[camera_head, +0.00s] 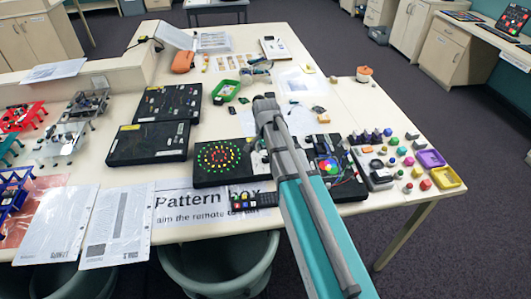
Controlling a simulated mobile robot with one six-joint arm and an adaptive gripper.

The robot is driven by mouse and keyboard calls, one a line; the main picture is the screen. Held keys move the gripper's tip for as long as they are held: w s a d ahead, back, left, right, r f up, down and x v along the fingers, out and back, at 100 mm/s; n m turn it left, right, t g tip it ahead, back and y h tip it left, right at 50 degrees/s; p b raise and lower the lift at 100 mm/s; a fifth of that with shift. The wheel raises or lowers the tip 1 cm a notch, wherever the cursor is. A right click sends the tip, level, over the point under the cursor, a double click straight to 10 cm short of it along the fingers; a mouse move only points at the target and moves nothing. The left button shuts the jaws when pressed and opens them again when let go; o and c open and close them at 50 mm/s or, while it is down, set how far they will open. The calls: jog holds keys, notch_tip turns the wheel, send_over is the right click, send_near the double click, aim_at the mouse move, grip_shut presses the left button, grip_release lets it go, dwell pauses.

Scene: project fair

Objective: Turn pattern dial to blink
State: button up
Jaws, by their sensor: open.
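A black box with a round pattern of red, yellow and green lights (217,155) lies near the table's front edge. A sheet reading "Pattern box" and "aim the remote to" (180,208) is in front of it. A dark remote with coloured buttons (243,201) lies on the sheet, beside my arm. I cannot pick out the pattern dial; my arm covers the area right of the lights. My teal and grey arm crosses from the lower right up over the table. I cannot make out gripper fingers anywhere.
Right of my arm is a black board with wires and coloured parts (328,167), then several small knobs and blocks and yellow (446,177) and purple (431,158) trays. Two black cases (148,143) lie behind left. Red and white frames stand far left.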

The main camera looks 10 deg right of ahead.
aim_at(265, 158)
jog(key=shift+r+p, duration=5.65)
jog(key=shift+r, duration=0.35)
jog(key=s+d+f+n+b, duration=0.2)
jog(key=s+f+n+b, duration=0.2)
jog(key=s, duration=0.3)
jog(key=s+d+f+n+b, duration=0.2)
jog(key=s+f+n+b, duration=0.1)
jog(key=s, duration=0.5)
jog(key=shift+s+f+n+b, duration=0.15)
jog(key=shift+f+n+b, duration=0.25)
jog(key=shift+n, duration=0.4)
